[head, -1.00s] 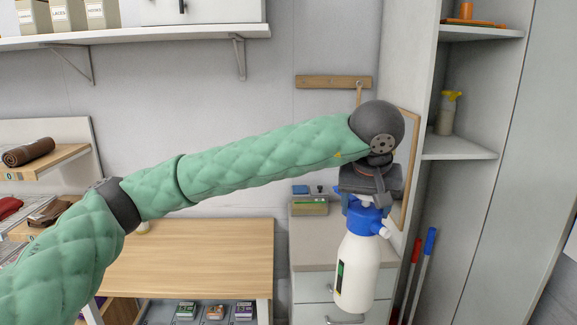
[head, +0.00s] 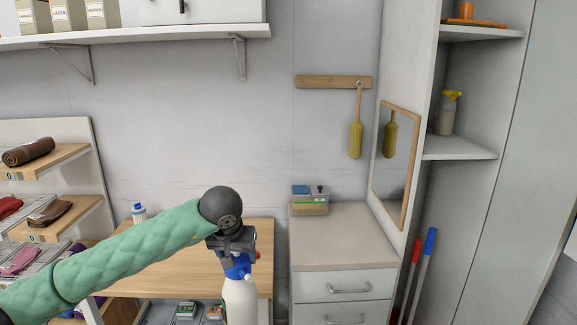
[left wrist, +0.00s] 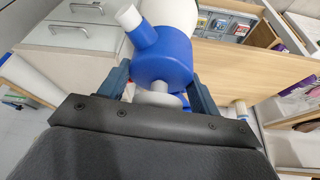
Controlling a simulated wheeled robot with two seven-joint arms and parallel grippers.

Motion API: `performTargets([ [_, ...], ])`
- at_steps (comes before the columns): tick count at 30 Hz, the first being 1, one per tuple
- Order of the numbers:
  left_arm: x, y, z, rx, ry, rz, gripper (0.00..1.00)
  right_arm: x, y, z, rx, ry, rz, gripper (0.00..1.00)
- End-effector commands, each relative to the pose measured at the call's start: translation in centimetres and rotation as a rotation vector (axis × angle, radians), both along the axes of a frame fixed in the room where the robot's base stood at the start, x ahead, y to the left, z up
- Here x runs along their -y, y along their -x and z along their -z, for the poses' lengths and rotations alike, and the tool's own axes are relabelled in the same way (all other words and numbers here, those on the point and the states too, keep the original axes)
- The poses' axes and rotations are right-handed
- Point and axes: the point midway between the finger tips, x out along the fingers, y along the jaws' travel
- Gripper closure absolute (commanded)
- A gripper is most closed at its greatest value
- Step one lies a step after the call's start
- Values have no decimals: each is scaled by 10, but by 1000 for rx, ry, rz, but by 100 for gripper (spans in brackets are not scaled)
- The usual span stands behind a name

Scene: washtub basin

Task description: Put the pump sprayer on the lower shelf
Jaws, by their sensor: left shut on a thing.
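The pump sprayer (head: 241,300) has a white bottle and a blue pump head. It hangs upright below my left gripper (head: 237,257), in front of the wooden table, its bottom cut off by the picture edge. A low shelf (head: 160,312) with small boxes shows under the table. The open cabinet at right has an upper shelf (head: 482,33) and a lower one (head: 460,154). My right gripper is out of view.
The wooden tabletop (head: 190,262) is mostly bare, with a small white and blue bottle (head: 139,212) at its back. The drawer unit (head: 345,250) carries a small box. A yellow-topped spray bottle (head: 447,115) stands in the cabinet; red and blue-handled poles (head: 425,270) lean below.

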Motion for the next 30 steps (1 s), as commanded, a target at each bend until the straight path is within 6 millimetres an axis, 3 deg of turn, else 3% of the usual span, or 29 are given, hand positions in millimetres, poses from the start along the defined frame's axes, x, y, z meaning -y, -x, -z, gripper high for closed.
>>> performTargets([
  [6, -49, 13, 52, -2, 0, -63, 100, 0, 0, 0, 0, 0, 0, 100],
  [15, -77, 34, 104, 0, 0, -95, 100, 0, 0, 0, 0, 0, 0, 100],
  [21, -77, 40, 116, 3, 1, -95, 100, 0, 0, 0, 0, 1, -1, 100],
  [30, -77, 41, 116, 5, 0, -94, 100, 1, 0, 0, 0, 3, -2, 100],
])
